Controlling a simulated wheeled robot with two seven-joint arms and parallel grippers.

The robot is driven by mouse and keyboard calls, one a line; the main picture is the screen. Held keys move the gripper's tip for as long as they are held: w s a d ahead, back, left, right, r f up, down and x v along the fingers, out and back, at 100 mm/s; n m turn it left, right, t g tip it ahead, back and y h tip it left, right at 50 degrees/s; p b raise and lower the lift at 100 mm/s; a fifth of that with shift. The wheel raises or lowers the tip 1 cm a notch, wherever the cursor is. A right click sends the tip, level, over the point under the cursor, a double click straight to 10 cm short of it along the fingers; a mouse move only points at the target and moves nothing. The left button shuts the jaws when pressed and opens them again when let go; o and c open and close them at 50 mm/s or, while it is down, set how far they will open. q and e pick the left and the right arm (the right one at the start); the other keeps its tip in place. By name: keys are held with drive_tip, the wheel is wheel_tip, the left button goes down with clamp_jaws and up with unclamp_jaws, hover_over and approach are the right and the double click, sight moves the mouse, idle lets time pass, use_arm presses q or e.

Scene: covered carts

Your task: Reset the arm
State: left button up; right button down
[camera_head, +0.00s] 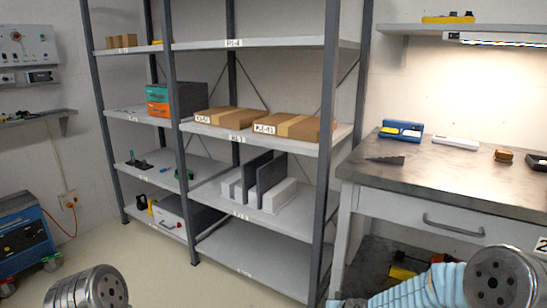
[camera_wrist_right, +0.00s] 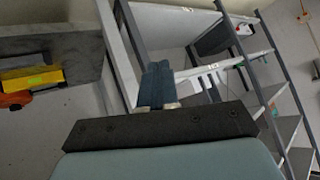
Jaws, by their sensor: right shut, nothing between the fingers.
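My right gripper (camera_wrist_right: 157,70) shows in the right wrist view. Its two dark blue fingers are together above a dark bar, with nothing between them. It is in front of the shelving, clear of any object that I can make out. In the head view my right arm (camera_head: 430,290), with a light blue sleeve, comes in at the bottom right. A metal joint of my left arm (camera_head: 88,288) shows at the bottom left. My left gripper is outside both views.
A grey shelf rack (camera_head: 270,265) holds cardboard boxes (camera_head: 290,125), upright panels (camera_head: 262,175) and an orange and teal stack (camera_head: 158,100). A workbench (camera_head: 450,165) stands at the right, close to my right arm. A blue cart (camera_head: 25,240) stands at the left.

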drive_tip(key=s+a+f+g, duration=0.1)
drive_tip(key=s+f+g, duration=0.2)
drive_tip(key=s+f, duration=0.3)
drive_tip(key=s+a+f+m+g+y, duration=0.1)
drive_tip(key=s+a+f+g, duration=0.1)
drive_tip(key=s+f, duration=0.5)
drive_tip(key=s+a+f+g, duration=0.2)
drive_tip(key=s+f, duration=0.4)
drive_tip(key=s, duration=0.9)
drive_tip(key=shift+s+f+m+g, duration=0.2)
drive_tip(key=shift+s+m+g, duration=0.1)
drive_tip(key=shift+g, duration=0.5)
